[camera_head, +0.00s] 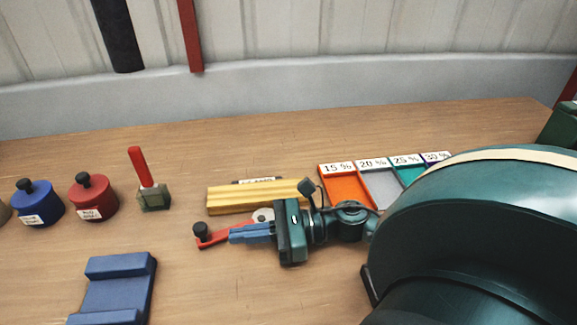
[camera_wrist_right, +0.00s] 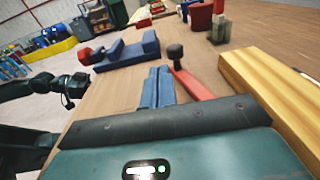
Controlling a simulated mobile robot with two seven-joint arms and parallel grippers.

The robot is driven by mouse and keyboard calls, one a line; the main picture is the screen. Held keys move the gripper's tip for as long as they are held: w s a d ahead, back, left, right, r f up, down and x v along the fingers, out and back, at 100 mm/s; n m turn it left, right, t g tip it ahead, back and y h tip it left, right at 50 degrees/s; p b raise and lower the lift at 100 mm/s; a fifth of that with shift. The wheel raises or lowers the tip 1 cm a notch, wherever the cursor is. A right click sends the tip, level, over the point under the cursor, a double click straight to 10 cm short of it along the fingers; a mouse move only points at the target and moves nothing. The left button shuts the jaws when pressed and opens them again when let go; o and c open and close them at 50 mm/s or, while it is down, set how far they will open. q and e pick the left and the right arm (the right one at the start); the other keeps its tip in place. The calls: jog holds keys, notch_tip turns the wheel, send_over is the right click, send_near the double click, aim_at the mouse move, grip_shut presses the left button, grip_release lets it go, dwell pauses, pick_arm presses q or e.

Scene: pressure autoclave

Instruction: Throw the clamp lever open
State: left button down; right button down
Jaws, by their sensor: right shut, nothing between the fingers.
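A red lever arm with a black knob (camera_head: 200,232) lies low over the table, with a pale round disc (camera_head: 262,215) at its other end. My right gripper (camera_head: 231,235) is shut and empty, its blue fingers pointing left beside the red arm. In the right wrist view the closed fingers (camera_wrist_right: 158,72) lie just left of the red arm (camera_wrist_right: 192,84) and its knob (camera_wrist_right: 176,51); contact cannot be told. Another red lever (camera_head: 139,167) stands upright on a grey-green block (camera_head: 154,198). My left gripper (camera_wrist_right: 74,91) seems to show, dark and small, at the wrist view's left.
A yellow ribbed block (camera_head: 240,197) lies just behind the lever. Coloured trays (camera_head: 345,192) with percent labels stand behind my right wrist. Blue (camera_head: 38,204) and red (camera_head: 93,199) pots and a blue cradle (camera_head: 120,288) are at left. Bare table lies in front.

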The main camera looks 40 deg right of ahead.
jog(key=v, duration=0.7)
jog(key=shift+s+d+b, duration=0.25)
jog(key=shift+d+b, duration=0.05)
jog(key=shift+d, duration=0.05)
